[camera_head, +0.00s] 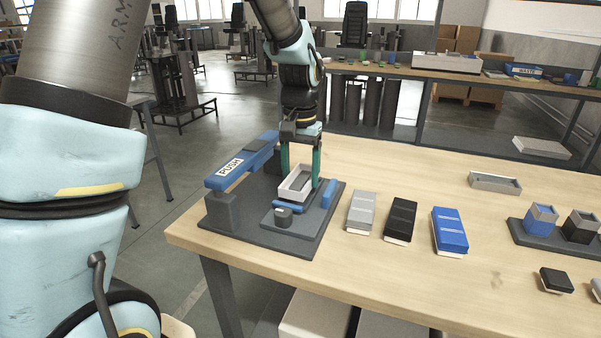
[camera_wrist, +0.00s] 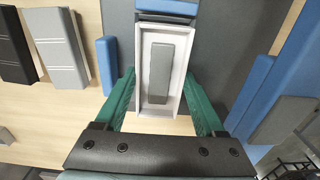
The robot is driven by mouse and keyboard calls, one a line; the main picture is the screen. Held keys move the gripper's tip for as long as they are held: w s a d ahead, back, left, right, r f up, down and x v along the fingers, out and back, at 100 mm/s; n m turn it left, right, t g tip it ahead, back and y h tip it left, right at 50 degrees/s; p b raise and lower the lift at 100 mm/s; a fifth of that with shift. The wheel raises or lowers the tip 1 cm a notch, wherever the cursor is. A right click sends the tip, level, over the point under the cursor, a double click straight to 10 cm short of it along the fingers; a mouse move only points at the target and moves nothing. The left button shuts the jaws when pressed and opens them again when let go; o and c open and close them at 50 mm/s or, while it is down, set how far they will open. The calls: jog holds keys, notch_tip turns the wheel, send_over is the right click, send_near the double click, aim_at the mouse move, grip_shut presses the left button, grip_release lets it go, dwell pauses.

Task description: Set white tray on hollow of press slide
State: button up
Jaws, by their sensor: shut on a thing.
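The white tray (camera_head: 289,196) is an open rectangular box held between the two green fingers of my gripper (camera_head: 301,172). In the wrist view the tray (camera_wrist: 184,62) sits lengthwise between the fingers (camera_wrist: 160,100), with a grey oblong piece (camera_wrist: 159,66) showing inside it. The tray is over the press slide (camera_head: 302,222), a dark plate with blue bars and a grey knob in front. The hollow is hidden beneath the tray. I cannot tell whether the tray touches the slide.
The press's blue PUSH lever (camera_head: 240,163) stands close on the left. Grey (camera_head: 361,211), black (camera_head: 400,219) and blue (camera_head: 450,230) cases lie right of the press. A grey tray (camera_head: 495,182) and a dark holder with cups (camera_head: 550,240) are further right.

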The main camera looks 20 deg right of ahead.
jog(key=shift+f, duration=0.7)
dwell(1.1)
jog(key=o, duration=1.4)
jog(key=shift+c, duration=0.2)
jog(key=shift+r+p, duration=2.95)
jog(key=shift+r, duration=0.6)
jog(key=shift+s+f, duration=0.1)
